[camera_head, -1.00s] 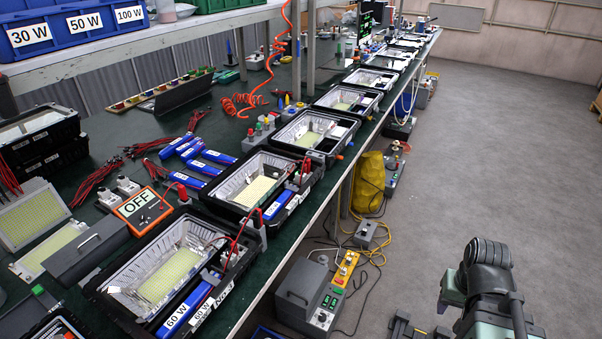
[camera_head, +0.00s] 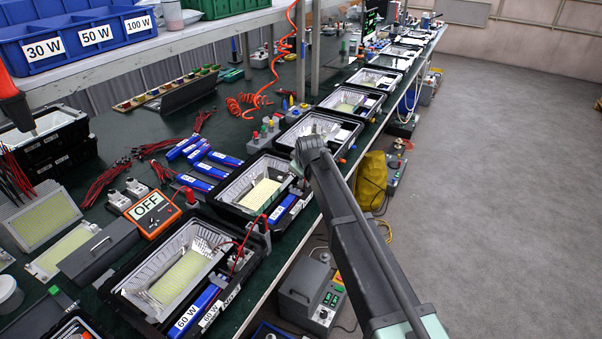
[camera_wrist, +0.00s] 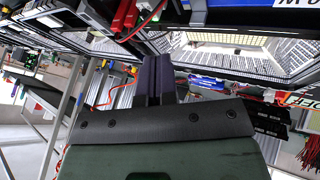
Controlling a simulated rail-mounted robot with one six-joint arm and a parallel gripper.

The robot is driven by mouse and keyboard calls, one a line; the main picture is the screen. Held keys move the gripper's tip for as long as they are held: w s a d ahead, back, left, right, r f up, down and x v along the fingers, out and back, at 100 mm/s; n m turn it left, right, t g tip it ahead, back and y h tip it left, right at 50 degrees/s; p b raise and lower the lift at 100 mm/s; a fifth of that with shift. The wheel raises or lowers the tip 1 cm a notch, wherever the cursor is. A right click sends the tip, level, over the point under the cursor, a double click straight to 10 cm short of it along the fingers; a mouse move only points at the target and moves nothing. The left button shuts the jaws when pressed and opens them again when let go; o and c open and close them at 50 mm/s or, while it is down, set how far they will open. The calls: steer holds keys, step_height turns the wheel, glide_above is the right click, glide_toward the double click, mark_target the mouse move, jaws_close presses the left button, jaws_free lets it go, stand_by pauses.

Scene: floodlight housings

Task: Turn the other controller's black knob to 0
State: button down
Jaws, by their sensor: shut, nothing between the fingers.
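My gripper (camera_wrist: 160,80) shows in the wrist view with its two dark fingers together and nothing between them. In the head view my arm rises from the lower right across the bench edge, and the gripper itself cannot be made out there. A grey controller box (camera_head: 301,277) with green displays and small buttons stands on the floor under the bench, partly beside my arm. Another small unit (camera_head: 395,165) stands farther back under the bench. My gripper is not seen touching any controller.
Open black floodlight housings (camera_head: 258,190) line the dark green bench, with blue drivers (camera_head: 204,170) and red leads beside them. An orange meter (camera_head: 153,213) bears an OFF sign. A red and black tool (camera_head: 14,105) hangs at left. The floor (camera_head: 500,200) at right is clear.

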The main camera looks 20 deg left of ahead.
steer(key=shift+n, duration=0.4)
steer(key=b+x, duration=0.7)
steer(key=x, duration=0.1)
steer(key=shift+w+f, duration=0.2)
steer(key=shift+f, duration=0.15)
steer(key=shift+w+a+f+b, duration=0.15)
steer(key=shift+w+f+b, duration=0.2)
steer(key=shift+b, duration=0.25)
steer(key=shift+r, duration=0.15)
steer(key=shift+w, duration=0.15)
